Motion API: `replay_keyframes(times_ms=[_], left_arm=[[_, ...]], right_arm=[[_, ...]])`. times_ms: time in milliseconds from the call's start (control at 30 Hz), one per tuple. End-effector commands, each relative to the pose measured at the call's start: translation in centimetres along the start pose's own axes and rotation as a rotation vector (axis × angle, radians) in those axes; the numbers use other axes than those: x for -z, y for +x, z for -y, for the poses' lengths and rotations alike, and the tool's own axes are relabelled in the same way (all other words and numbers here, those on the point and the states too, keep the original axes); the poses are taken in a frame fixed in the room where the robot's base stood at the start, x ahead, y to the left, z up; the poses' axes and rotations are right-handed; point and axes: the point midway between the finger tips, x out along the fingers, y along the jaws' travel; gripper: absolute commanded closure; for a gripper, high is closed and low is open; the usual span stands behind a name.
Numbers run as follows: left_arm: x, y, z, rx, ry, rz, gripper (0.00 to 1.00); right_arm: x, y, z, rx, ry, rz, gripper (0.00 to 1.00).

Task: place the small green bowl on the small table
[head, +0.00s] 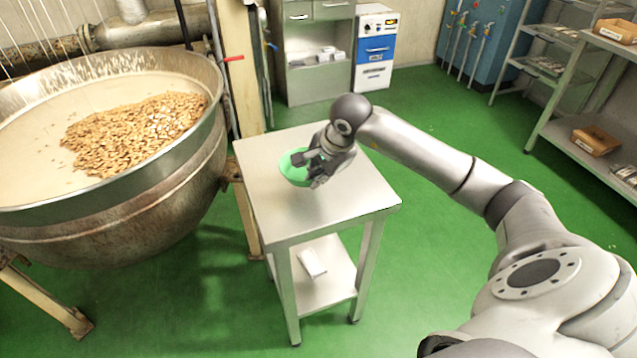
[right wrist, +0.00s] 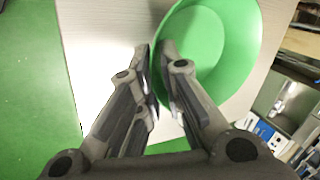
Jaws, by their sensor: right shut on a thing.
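The small green bowl (head: 291,169) is at the small metal table's top, toward its middle. My right gripper (head: 312,167) is shut on the bowl's near right rim. In the right wrist view the bowl (right wrist: 228,45) shows its open inside, and the fingers (right wrist: 158,75) pinch its wall. The small table (head: 335,204) is under the bowl; its top also shows in the right wrist view (right wrist: 95,50). Whether the bowl touches the tabletop or hangs just above it I cannot tell. My left gripper is not in view.
A large kettle (head: 130,215) of pale mass and nuts stands left of the table, with a post (head: 243,70) between. A white item (head: 312,262) lies on the table's lower shelf. Metal shelves (head: 590,140) stand at the right. The rest of the tabletop is clear.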

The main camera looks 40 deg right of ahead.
Motion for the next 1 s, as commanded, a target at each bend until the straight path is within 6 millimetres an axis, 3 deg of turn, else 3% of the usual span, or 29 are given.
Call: replay_keyframes(times_ms=[233, 467, 800, 833, 1000], left_arm=[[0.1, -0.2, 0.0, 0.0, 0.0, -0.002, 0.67], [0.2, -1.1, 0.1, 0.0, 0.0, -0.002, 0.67], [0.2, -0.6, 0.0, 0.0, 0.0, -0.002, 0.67], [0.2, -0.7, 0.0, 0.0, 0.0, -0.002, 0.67], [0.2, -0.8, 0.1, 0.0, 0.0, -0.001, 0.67]], right_arm=[[0.5, 1.5, 0.2, -0.002, 0.001, 0.001, 1.0], [0.5, 3.9, -0.8, -0.001, 0.001, 0.001, 1.0], [0.5, 4.4, -1.0, 0.001, -0.001, -0.001, 1.0], [0.5, 4.3, -1.0, 0.001, -0.001, -0.001, 0.9], [0.5, 4.3, -1.0, 0.0, -0.001, 0.0, 0.71]])
